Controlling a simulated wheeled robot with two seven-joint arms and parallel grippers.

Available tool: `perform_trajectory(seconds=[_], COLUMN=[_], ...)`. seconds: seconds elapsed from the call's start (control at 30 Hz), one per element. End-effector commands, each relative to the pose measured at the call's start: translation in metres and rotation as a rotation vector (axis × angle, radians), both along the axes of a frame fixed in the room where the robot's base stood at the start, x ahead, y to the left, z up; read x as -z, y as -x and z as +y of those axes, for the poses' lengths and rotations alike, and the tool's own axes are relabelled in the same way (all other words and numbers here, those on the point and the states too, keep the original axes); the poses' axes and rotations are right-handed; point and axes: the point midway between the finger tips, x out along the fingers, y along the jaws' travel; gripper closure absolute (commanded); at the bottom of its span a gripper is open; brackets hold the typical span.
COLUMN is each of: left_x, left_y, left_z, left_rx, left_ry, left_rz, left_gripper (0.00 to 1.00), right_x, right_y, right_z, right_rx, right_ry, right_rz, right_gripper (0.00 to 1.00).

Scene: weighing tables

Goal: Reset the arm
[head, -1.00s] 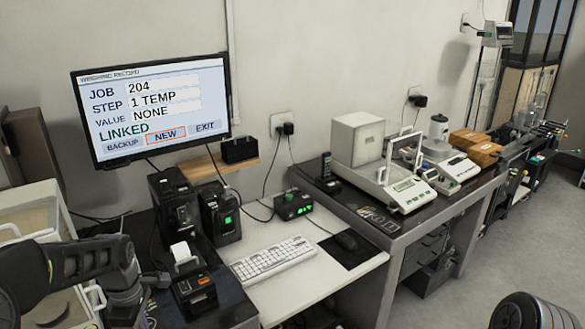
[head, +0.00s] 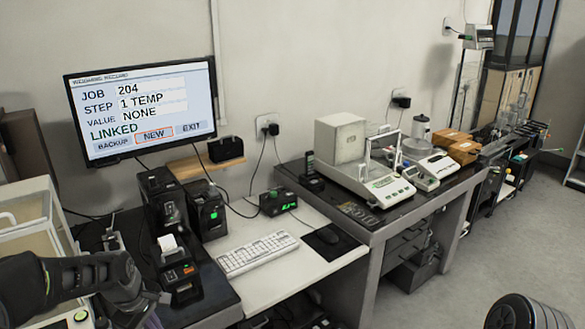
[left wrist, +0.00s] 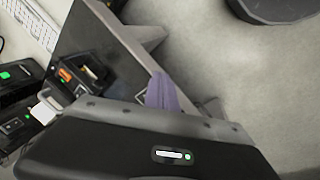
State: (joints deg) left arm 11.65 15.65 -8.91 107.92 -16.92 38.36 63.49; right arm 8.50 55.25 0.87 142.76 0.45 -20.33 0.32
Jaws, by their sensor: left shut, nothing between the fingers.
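My left arm (head: 70,283) comes in at the lower left of the head view, beside the white cabinet and the label printer. My left gripper (left wrist: 163,92) shows in the left wrist view as purple fingers held together, with nothing between them. My right arm and gripper are in neither view.
A monitor (head: 140,110) hangs over the desk with printer (head: 180,277) and keyboard (head: 258,254). A balance (head: 372,180) stands on the dark table to the right. A dark round thing (head: 530,312) is at the lower right. Floor (head: 440,280) is open between.

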Motion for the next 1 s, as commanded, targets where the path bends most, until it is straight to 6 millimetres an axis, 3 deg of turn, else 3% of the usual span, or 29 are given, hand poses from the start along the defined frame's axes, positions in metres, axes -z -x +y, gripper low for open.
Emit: perform_trajectory(seconds=[0.17, 0.27, 0.37, 0.43, 0.6, 0.7, 0.8, 1.0], left_x=[0.045, 0.086, 0.137, 0.168, 0.222, 0.237, 0.245, 0.251], left_y=[-0.013, -0.008, 0.019, 0.048, 0.14, 0.187, 0.219, 0.237], left_z=[-0.047, -0.091, -0.146, -0.183, -0.249, -0.272, -0.286, -0.295], left_rx=[0.298, 0.513, 0.735, 0.868, 1.064, 1.098, 1.123, 1.144], left_ry=[-0.023, -0.041, -0.054, -0.058, -0.007, 0.058, 0.112, 0.144], left_rz=[-0.102, -0.16, -0.202, -0.215, -0.173, -0.115, -0.066, -0.036], left_gripper=[1.0, 1.0, 1.0, 1.0, 1.0, 1.0, 1.0, 1.0], right_x=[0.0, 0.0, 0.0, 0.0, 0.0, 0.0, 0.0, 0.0], right_y=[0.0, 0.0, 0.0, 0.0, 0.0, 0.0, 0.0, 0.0], right_z=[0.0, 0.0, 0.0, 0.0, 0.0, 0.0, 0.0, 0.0], right_rx=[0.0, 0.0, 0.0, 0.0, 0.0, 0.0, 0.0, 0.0], right_ry=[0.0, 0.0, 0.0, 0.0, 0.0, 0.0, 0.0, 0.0], right_rz=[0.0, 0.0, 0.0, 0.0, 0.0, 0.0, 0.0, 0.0], right_gripper=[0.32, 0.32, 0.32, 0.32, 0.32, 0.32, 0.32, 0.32])
